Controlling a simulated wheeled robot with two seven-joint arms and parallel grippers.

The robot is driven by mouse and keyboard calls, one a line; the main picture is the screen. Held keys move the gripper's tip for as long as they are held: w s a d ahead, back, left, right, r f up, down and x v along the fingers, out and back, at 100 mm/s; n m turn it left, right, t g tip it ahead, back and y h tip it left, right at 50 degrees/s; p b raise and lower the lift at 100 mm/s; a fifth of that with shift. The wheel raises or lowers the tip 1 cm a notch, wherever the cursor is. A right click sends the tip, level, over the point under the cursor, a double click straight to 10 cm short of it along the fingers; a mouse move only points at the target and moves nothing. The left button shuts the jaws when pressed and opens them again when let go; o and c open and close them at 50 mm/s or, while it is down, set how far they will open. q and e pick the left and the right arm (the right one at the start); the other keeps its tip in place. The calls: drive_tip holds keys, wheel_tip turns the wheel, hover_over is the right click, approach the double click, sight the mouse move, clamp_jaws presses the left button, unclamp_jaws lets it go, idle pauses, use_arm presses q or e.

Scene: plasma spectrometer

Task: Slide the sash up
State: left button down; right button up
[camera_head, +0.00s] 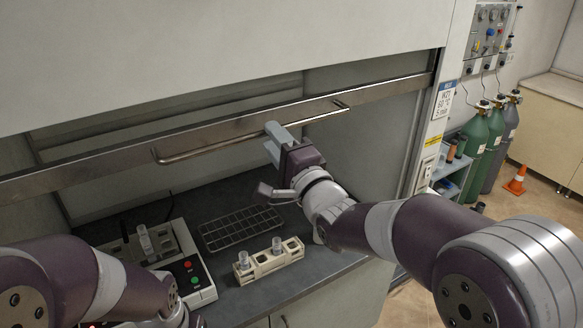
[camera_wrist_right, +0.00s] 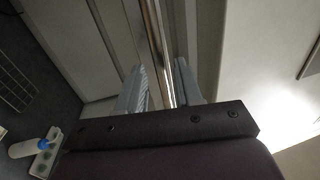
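The sash (camera_head: 110,155) of the fume hood is a framed pane with a brushed metal bottom rail. The rail hangs well above the work surface, leaving an opening below. A long metal bar handle (camera_head: 210,142) runs along the rail. My right gripper (camera_head: 275,136) is at the right half of this handle. In the right wrist view the handle (camera_wrist_right: 152,35) runs between the two fingers of the right gripper (camera_wrist_right: 162,88), which stand apart on either side of it; contact is unclear. My left arm shows at the lower left, but its gripper is out of frame.
Inside the hood are a wire rack (camera_head: 240,228), a beige holder (camera_head: 269,261) with small vials, and a device (camera_head: 188,277) with red and green buttons. Gas cylinders (camera_head: 483,150) and an orange cone (camera_head: 516,181) stand outside at right.

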drive_tip(key=b+v, duration=0.3)
drive_tip(key=v, duration=0.6)
drive_tip(key=shift+s+b, duration=0.25)
drive_tip(key=shift+b, duration=0.05)
drive_tip(key=shift+d+f, duration=0.15)
